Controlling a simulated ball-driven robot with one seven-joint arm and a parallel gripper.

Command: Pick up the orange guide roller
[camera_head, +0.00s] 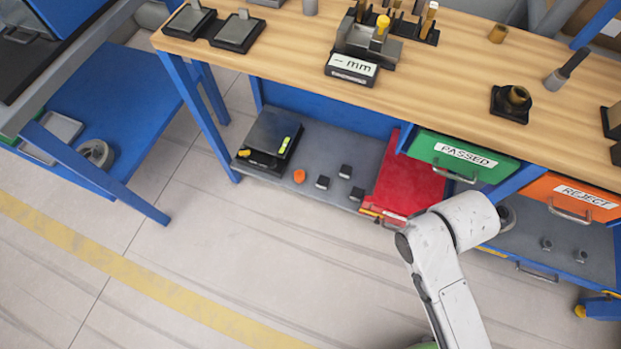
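A small orange roller (299,176) sits on the grey lower shelf (325,150) under the workbench. It is between a dark flat device with a green display (270,138) on its left and several small dark blocks on its right. My white arm reaches up from the bottom right, in front of the bench. Its end is not visible, so my gripper cannot be seen. Nothing covers the roller.
Dark blocks (322,182) and a red case (405,178) share the shelf. Above are a green PASSED drawer (455,150), an orange REJECT drawer (570,192) and the wooden benchtop (300,50). A blue bench leg (195,115) stands left. The floor (220,240) in front is clear.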

